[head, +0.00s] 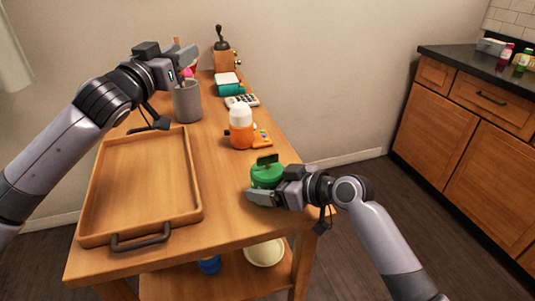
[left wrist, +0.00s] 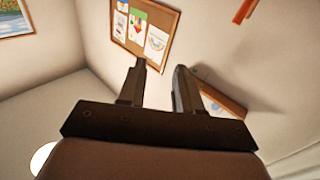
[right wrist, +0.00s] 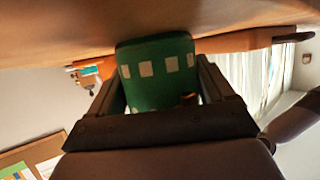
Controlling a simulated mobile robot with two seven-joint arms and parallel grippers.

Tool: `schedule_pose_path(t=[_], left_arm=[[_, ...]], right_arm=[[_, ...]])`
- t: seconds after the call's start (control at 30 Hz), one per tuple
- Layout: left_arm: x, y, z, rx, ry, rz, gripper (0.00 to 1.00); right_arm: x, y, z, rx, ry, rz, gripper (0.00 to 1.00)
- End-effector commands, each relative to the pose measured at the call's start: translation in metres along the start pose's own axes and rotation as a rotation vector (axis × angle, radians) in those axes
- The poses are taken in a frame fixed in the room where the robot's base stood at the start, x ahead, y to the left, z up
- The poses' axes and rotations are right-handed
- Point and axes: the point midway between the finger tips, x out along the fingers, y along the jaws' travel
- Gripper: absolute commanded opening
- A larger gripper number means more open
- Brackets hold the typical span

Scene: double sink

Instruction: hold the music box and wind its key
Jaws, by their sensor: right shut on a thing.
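The music box (head: 266,174) is a green round box near the table's front right corner. A dark flat piece that looks like its key (head: 267,159) stands on top. My right gripper (head: 263,185) is shut on the box from the right, with one finger along its near side. In the right wrist view the box (right wrist: 155,70) sits between both fingers, showing a band of pale squares and a small brown knob (right wrist: 188,99). My left gripper (head: 188,54) is open and empty, raised above the table's far left part, well away from the box.
A wooden tray (head: 191,201) fills the table's left side. A grey cup (head: 187,103), an orange and white device (head: 241,130), a calculator-like item (head: 242,100), a teal box (head: 228,88) and a coffee grinder (head: 224,58) stand further back. Bare tabletop lies between tray and music box.

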Motion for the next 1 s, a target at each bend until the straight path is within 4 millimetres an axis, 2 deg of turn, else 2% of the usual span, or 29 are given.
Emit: schedule_pose_path(t=[0.1, 0.23, 0.37, 0.47, 0.67, 0.8, 1.0], left_arm=[[-0.005, 0.009, -0.019, -0.007, 0.120, 0.052, 0.34], [-0.014, 0.026, -0.034, -0.009, 0.219, 0.152, 0.34], [-0.025, 0.048, -0.039, -0.003, 0.271, 0.280, 0.34], [-0.035, 0.068, -0.035, 0.009, 0.275, 0.392, 0.34], [-0.057, 0.101, -0.007, 0.044, 0.180, 0.606, 0.34], [-0.073, 0.117, 0.025, 0.074, 0.040, 0.727, 0.34], [-0.094, 0.121, 0.079, 0.118, -0.216, 0.807, 0.34]], right_arm=[[0.000, 0.000, 0.000, 0.000, 0.001, 0.000, 0.47], [0.000, 0.000, 0.000, 0.000, 0.001, 0.000, 0.47], [0.000, 0.000, 0.000, 0.000, 0.001, 0.000, 0.47], [0.000, 0.000, 0.000, 0.000, 0.001, 0.000, 0.47], [0.000, 0.000, 0.000, 0.000, 0.001, 0.000, 0.47], [0.000, 0.000, 0.000, 0.000, 0.001, 0.000, 0.47], [0.000, 0.000, 0.000, 0.000, 0.001, 0.000, 0.47]])
